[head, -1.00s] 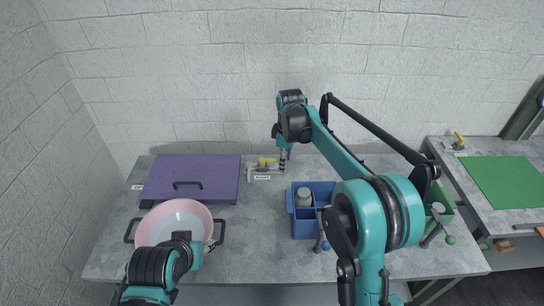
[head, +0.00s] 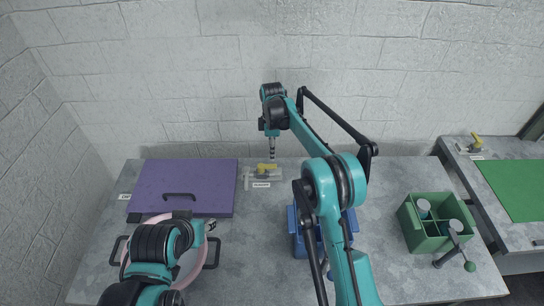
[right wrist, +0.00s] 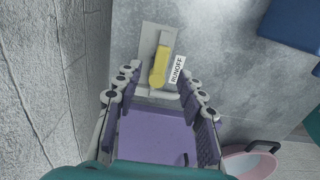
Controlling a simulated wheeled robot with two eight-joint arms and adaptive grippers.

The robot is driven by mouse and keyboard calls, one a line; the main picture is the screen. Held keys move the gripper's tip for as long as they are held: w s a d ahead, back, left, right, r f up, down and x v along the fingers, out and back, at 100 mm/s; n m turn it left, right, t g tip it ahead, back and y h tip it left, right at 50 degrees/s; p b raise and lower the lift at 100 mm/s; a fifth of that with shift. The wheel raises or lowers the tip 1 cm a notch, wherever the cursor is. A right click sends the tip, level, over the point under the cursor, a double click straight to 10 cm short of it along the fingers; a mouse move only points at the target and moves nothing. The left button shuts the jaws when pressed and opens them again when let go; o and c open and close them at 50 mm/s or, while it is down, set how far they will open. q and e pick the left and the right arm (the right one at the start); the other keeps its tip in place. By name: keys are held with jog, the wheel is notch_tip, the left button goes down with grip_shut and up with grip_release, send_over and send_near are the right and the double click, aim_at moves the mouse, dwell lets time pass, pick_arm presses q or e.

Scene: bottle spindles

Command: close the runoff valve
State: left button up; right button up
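The runoff valve (head: 250,178) sits at the table's back, beside a white RUNOFF label (head: 261,185). Its yellow handle (head: 266,167) also shows in the right wrist view (right wrist: 160,66), lying roughly along the pale mounting plate (right wrist: 149,42), slightly askew. My right gripper (head: 272,154) points down above the valve in the head view. In the right wrist view my right gripper (right wrist: 158,86) is open and empty, with the handle framed between and just beyond its fingertips. No contact shows. My left gripper (head: 212,224) is over the pink basin, its fingers too small to judge.
A purple board (head: 160,185) with a handle lies left of the valve. The pink basin (head: 190,262) is in front of it. A blue crate (head: 298,245) stands partly behind my right arm. A green crate (head: 425,243) is at right. Another yellow-handled valve (head: 476,142) is on the side table.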

aim_at(272, 166)
jog(key=f, duration=0.3)
jog(key=f+b, duration=0.1)
jog(key=f, duration=0.2)
jog(key=shift+s+f+b, duration=0.2)
jog(key=shift+f+b, duration=0.1)
jog(key=shift+f, duration=0.1)
grip_shut()
